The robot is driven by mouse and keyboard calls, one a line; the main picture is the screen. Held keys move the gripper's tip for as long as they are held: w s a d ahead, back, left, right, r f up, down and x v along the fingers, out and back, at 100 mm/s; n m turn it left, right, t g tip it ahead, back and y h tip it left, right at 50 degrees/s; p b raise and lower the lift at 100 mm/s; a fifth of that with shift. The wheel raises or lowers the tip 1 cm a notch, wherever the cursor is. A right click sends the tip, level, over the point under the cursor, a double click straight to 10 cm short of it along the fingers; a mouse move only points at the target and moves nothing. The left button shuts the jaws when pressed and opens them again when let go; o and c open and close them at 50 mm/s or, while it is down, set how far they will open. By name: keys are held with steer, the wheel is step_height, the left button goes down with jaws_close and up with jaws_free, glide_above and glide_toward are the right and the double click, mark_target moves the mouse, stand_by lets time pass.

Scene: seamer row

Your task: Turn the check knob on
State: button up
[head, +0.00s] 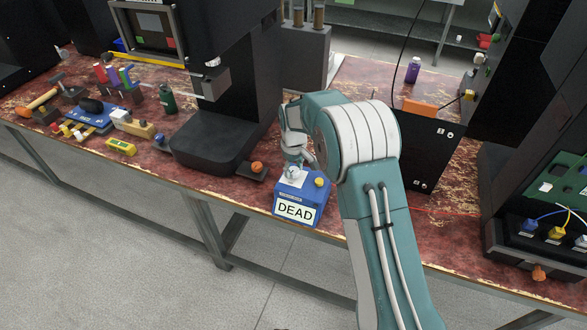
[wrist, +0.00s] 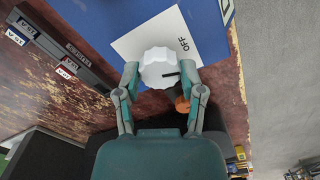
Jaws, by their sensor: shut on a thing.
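The check knob (wrist: 157,66) is a white faceted knob with a short dark mark on its right side in the wrist view. It sits on a white plate (wrist: 133,42) printed OFF, up and right of the knob. The plate is on a blue box (head: 289,196), which has a DEAD label (head: 295,211) on its front and a yellow button (head: 319,182) on top. My gripper (wrist: 160,75) is shut on the knob, one finger on each side. In the head view my gripper (head: 293,168) comes down on the box top and partly covers the knob.
An orange button (head: 257,167) on a dark block stands left of the box, close to my gripper. A large black machine (head: 215,140) stands further left. A black panel (head: 415,150) and cabinet are on the right. Tools and small parts crowd the bench's left end.

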mark_target(292, 169)
steer(key=m, duration=0.7)
steer(key=shift+f, duration=0.1)
steer(key=m, duration=0.4)
steer(key=shift+m, duration=1.8)
steer(key=o, duration=1.1)
steer(key=shift+o, duration=0.2)
steer(key=shift+a, duration=0.15)
step_height(292, 169, up, 12)
